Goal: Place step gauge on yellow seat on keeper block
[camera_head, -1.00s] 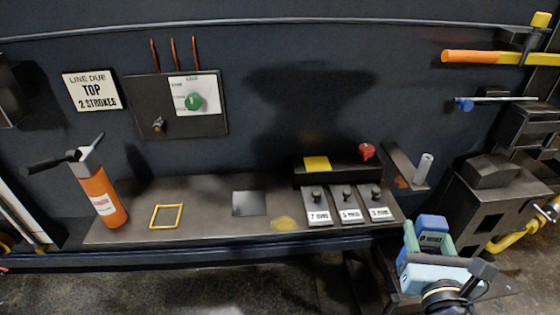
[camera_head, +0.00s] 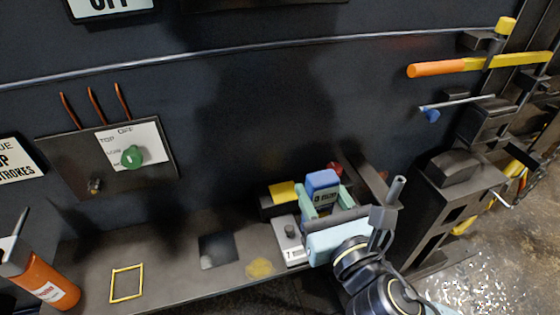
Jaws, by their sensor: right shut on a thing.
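My right gripper (camera_head: 325,197), with pale green fingers, is shut on a blue block with a dark labelled face, which I take as the step gauge (camera_head: 321,181). The gauge is held roughly upright at the right part of the black keeper block (camera_head: 266,206). It appears just right of the yellow seat (camera_head: 283,192), a flat yellow square on that block. I cannot tell whether the gauge touches the block. The gripper hides the block's right part and most of the labelled gauges or weights in front. My left gripper is out of view.
A red knob (camera_head: 334,168) shows behind the gauge. One labelled black-knobbed block (camera_head: 290,240) stands in front of the keeper block. The shelf holds a yellow square outline (camera_head: 126,283) and an orange cylinder (camera_head: 45,280). A dark cabinet (camera_head: 450,205) stands at right.

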